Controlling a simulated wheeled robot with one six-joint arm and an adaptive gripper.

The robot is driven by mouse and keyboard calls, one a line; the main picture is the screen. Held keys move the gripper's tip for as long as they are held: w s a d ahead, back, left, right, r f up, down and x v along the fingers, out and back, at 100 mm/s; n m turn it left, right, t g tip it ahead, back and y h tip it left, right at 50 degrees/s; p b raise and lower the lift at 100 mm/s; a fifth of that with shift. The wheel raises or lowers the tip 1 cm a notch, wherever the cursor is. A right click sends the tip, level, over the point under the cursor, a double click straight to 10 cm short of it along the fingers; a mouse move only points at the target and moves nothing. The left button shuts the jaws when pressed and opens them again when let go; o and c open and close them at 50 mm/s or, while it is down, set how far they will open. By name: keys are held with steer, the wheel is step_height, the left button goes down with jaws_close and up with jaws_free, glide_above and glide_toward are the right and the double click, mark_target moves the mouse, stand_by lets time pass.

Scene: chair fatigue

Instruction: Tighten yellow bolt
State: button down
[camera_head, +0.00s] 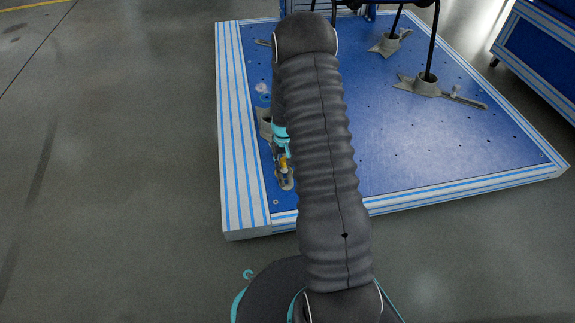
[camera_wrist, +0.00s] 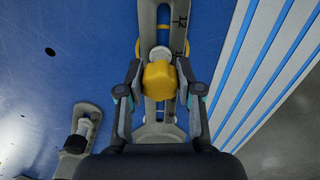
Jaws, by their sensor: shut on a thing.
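The yellow bolt (camera_wrist: 160,80) is in the middle of the wrist view, standing on a grey slotted clamp bar (camera_wrist: 152,18). My gripper (camera_wrist: 160,88) has one finger on each side of its head and is shut on it. In the head view, a small yellow part of the bolt (camera_head: 284,164) shows beside my arm, near the left edge of the blue platform. My gripper (camera_head: 283,150) is partly hidden there by my own arm. The lower part of the bolt is hidden in the wrist view by its head.
The blue platform (camera_head: 400,150) has a striped aluminium edge (camera_head: 245,170). Another grey clamp (camera_wrist: 75,140) lies at lower left in the wrist view. Black chair legs (camera_head: 433,45) stand in clamped feet at the back right. The floor at left (camera_head: 110,150) is clear.

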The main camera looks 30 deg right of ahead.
steer(key=shift+m, duration=1.1)
steer(key=shift+m, duration=2)
steer(key=shift+m, duration=2.1)
